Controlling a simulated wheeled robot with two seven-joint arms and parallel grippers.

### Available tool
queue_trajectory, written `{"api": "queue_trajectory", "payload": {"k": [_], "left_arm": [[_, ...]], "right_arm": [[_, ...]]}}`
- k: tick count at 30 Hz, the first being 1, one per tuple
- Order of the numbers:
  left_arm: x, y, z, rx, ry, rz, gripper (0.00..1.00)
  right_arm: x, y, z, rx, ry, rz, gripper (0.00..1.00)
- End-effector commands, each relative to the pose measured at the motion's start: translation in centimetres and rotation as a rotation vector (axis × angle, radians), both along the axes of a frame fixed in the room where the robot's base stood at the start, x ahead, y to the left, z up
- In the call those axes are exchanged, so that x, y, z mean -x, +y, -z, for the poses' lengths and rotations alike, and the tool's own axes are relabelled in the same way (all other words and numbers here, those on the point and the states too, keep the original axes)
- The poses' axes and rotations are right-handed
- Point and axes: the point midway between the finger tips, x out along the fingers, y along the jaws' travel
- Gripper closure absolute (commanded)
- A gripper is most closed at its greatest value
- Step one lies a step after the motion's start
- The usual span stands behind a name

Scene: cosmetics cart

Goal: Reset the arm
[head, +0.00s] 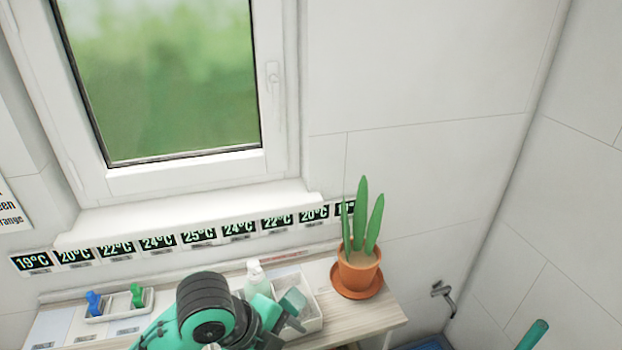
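My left arm, teal and black, comes in at the bottom, left of centre. Its gripper (290,318) is over the white tray on the wooden cart top. The fingers are small and partly hidden by the wrist, so I cannot tell whether they are open or shut, or whether they hold anything. A teal piece of my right arm shows at the lower right edge; the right gripper is out of view.
A white tray (312,325) holds a pale bottle (256,280). A potted plant (358,268) stands at the cart's (372,318) right end. Blue (94,302) and green (137,295) clips sit in a small tray at left. A window (165,80) and wall are behind.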

Motion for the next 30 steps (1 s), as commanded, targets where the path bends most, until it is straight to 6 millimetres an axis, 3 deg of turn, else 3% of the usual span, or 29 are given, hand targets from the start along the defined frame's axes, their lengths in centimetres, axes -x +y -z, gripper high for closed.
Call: {"api": "queue_trajectory", "payload": {"k": [5, 11, 21, 30], "left_arm": [[0.7, 0.8, 2.7, 0.104, 0.111, -0.322, 0.27], [1.6, 3.2, 5.9, 0.187, 0.232, -0.711, 0.27], [5.9, 10.3, 12.2, 0.231, 0.393, -1.391, 0.27], [10.8, 16.1, 15.7, 0.196, 0.417, -1.814, 0.27]], "right_arm": [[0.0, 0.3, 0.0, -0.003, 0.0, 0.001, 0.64], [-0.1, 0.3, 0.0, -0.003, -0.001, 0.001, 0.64], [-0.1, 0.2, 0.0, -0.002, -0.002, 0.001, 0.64], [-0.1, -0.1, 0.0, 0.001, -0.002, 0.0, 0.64]]}}
